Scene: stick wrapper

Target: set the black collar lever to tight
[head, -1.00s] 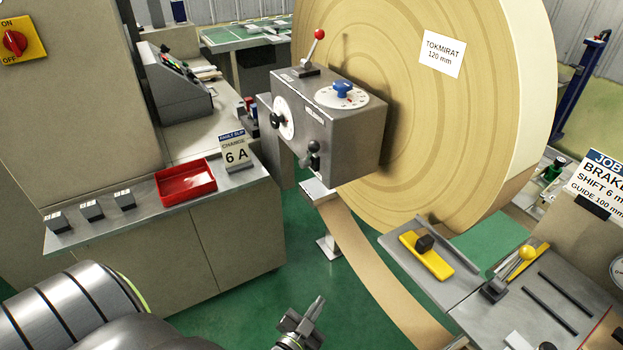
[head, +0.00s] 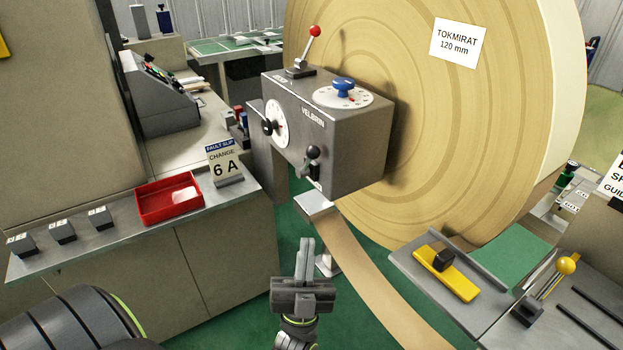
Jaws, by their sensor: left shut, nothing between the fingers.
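A grey machine box (head: 350,150) stands in front of the large paper roll. A lever with a black ball knob (head: 313,152) sits low on its front face, the ball upward, with a small label below it too small to read. I take it for the black collar lever. My left gripper (head: 306,248) is below the box and lower in the picture than this lever, apart from it. Its fingers are together, point up and hold nothing. My right gripper is not in view.
The box also carries a red-ball lever (head: 314,32), a blue knob (head: 344,87) and a black knob on a white dial (head: 268,127). A paper web runs down beneath it. A red tray (head: 168,200) lies on the left counter. A yellow block (head: 446,274) sits at right.

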